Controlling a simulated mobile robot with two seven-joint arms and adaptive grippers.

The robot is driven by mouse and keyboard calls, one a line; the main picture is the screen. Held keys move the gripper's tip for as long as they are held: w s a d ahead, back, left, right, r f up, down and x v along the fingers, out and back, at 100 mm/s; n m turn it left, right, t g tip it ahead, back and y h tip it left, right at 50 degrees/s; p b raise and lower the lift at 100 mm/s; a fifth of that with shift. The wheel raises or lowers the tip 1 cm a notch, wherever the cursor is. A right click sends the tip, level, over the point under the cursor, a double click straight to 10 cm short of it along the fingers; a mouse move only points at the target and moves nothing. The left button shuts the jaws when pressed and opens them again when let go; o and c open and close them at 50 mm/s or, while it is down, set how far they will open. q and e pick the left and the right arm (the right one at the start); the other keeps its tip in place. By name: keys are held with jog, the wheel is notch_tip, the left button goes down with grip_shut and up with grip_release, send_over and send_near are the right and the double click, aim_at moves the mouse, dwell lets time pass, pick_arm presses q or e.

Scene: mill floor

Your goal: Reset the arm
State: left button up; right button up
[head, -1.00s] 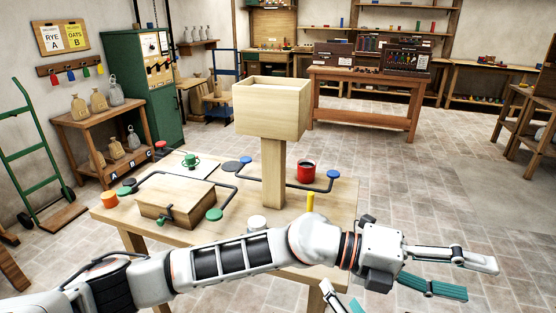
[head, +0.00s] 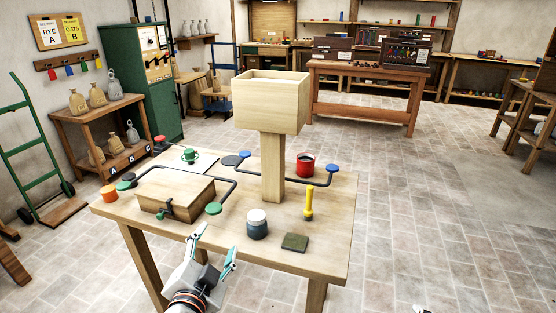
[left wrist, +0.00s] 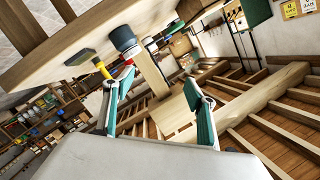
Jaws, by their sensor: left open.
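My left gripper (head: 213,257) is open and empty in the head view, at the front edge of the wooden table (head: 325,240). Its two fingers point up and away, with teal pads. In the left wrist view the two fingers (left wrist: 160,105) stand apart with nothing held between them. A dark jar with a white lid (head: 257,224) stands on the table to the right of the gripper, apart from it. My right gripper is not clearly in view; only a small white piece shows at the bottom edge of the head view.
The table holds a wooden hopper on a post (head: 271,104), a wooden box (head: 176,196), a red cup (head: 306,165), a yellow stick (head: 309,203), a green pad (head: 295,242), and black rods with coloured knobs. Open floor lies right of the table.

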pick_arm(q)
jog(key=s+a+f+n+g+y, duration=0.1)
jog(key=s+a+f+g+y, duration=0.3)
jog(key=s+a+f, duration=0.55)
jog(key=s+a+f+n+g+y, duration=0.15)
jog(key=s+a+f+g, duration=0.4)
jog(key=s+a, duration=0.7)
pick_arm(e)
jog(key=s+d+f+m+g+h, duration=0.1)
jog(key=s+d+f+m+g, duration=0.1)
jog(key=s+d+m, duration=0.45)
pick_arm(q)
jog(key=w+d+f+n+t+h, duration=0.2)
jog(key=d+f+t+h, duration=0.2)
jog(key=d+f, duration=1)
jog(key=d+h, duration=0.2)
jog(key=h, duration=0.1)
jog(key=shift+w, duration=0.2)
pick_arm(e)
jog(key=w+a+f+m+t+y, duration=0.1)
jog(key=a+f+m+t+y, duration=0.1)
jog(key=a+f+y, duration=0.5)
jog(key=a+f+t, duration=0.1)
jog(key=a+f, duration=0.5)
jog(key=a, duration=0.4)
jog(key=shift+w+f, duration=0.15)
jog(key=shift+w, duration=0.2)
pick_arm(q)
jog(key=shift+n, duration=0.25)
